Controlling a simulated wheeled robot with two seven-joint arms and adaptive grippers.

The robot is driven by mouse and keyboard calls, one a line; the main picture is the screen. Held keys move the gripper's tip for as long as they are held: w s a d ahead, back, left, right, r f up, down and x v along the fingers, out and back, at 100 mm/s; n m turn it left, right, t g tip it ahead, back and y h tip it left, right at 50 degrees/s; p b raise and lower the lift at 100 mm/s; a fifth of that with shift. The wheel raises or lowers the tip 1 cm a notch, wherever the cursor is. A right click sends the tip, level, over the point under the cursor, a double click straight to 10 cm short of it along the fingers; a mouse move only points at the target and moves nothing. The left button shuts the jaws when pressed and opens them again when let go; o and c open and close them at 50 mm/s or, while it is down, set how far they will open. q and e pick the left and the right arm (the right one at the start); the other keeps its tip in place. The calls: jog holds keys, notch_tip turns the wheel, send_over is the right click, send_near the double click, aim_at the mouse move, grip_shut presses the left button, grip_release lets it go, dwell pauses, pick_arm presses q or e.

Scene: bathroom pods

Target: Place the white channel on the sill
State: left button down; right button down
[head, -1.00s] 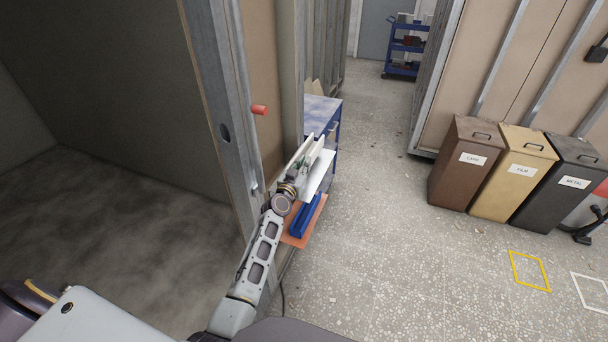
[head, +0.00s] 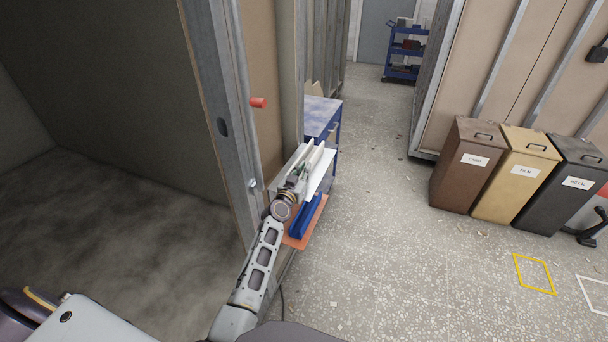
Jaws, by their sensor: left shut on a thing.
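The white channel (head: 319,173) is a long pale piece at my left gripper (head: 300,176), beside the metal-framed opening. My left gripper is shut on it; the fingertips are small and partly hidden by the wrist and the channel. A blue piece (head: 305,217) lies below on an orange board (head: 308,236), under the gripper and just right of the wall. I cannot tell for sure which surface is the sill. My right gripper is not in view.
A metal-framed wall edge (head: 222,120) with a red knob (head: 258,103) stands close to my left arm. A blue bench (head: 322,112) is behind the gripper. Bins (head: 462,165) stand at the right.

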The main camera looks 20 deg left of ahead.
pick_arm(q)
jog(key=c, duration=1.5)
grip_release()
jog(key=shift+r, duration=0.1)
jog(key=shift+s, duration=0.45)
jog(key=shift+s+a, duration=0.2)
jog(key=shift+s, duration=5.35)
